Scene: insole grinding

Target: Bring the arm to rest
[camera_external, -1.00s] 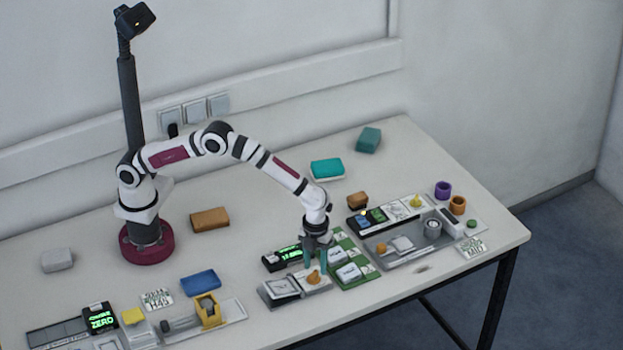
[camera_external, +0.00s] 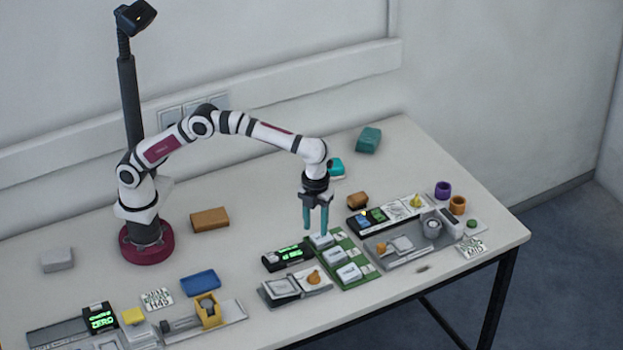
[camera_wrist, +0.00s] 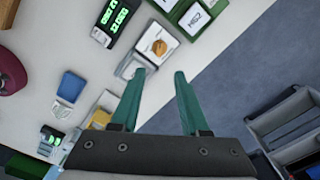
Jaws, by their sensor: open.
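My gripper (camera_external: 316,226) is open, with its teal fingers pointing down above the back of the green board (camera_external: 350,263) in the external view. Nothing shows between the fingers. In the wrist view the gripper (camera_wrist: 161,72) has its two teal fingers spread apart and empty. The grey scale-like station (camera_external: 297,287) with an orange-brown piece (camera_external: 313,277) on it stands in front of the gripper. The same orange-brown piece shows in the wrist view (camera_wrist: 159,47).
A black box with a green display (camera_external: 289,257) stands left of the green board. A blue block (camera_external: 201,280), a brown block (camera_external: 210,219) and a teal block (camera_external: 368,140) lie on the table. A tool station (camera_external: 410,245) stands at the right. The table's middle is fairly clear.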

